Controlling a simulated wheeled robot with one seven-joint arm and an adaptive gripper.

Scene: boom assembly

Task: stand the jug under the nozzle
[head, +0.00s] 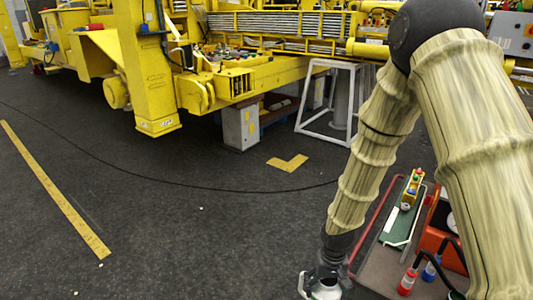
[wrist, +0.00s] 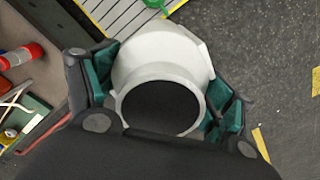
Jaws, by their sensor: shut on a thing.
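The jug (wrist: 162,52) is white with a wide round dark mouth that faces the wrist camera. My gripper (wrist: 165,92) is shut on it, with green-padded fingers against its left and right sides. In the head view my gripper (head: 328,274) is at the bottom edge, and a part of the white jug (head: 325,291) shows there, cut off by the frame. The jug's base is hidden. I cannot make out the nozzle for sure in either view.
A cart top (head: 378,268) with red and blue bottles and a green tray (head: 397,224) is right of my gripper. Beyond the jug lies a grey ribbed panel with yellow edging (wrist: 118,14) and a green item (wrist: 154,4). Dark floor (head: 200,220) is open to the left.

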